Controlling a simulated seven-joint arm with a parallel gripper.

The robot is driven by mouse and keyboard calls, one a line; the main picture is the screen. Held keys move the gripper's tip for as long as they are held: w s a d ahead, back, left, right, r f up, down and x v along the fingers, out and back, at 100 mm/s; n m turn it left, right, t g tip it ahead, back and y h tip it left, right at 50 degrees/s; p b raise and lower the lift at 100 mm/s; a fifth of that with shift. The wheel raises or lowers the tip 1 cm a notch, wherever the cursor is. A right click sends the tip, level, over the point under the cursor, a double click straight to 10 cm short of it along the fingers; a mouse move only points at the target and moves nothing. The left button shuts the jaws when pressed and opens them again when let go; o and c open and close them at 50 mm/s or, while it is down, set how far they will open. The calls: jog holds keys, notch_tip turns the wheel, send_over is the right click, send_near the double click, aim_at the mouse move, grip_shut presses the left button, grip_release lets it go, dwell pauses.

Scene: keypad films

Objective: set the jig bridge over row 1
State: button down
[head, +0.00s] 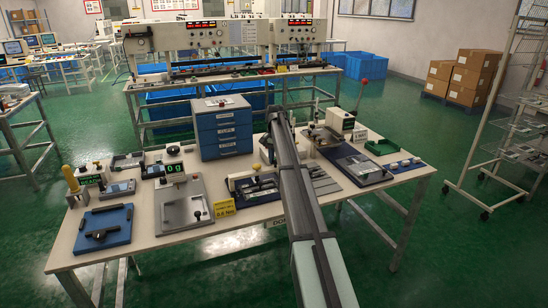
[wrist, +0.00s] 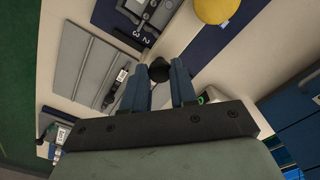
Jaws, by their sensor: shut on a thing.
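In the wrist view my gripper (wrist: 161,82) is closed around a small dark knob (wrist: 160,69) between its two blue fingers. What hangs under the knob is mostly hidden, so I cannot tell its full shape. Just beyond the fingertips lies a numbered plate (wrist: 152,14) on a dark blue base, with the numbers 2 and 3 readable. In the head view a fixture with a dark blue base (head: 262,197) stands just left of my arm. My arm hides the gripper's fingertips there.
Grey strips (wrist: 72,68) lie beside the gripper, with a dark pen-like tool (wrist: 116,88) near them. A yellow ball (wrist: 213,10) stands close on the right. The blue drawer unit (head: 223,130) rises behind. A blue tray (head: 90,246) with a black bar lies at front left.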

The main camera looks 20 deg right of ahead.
jog(key=c, duration=0.9)
grip_release()
notch_tip(320, 180, up, 14)
jog(key=shift+f, duration=0.1)
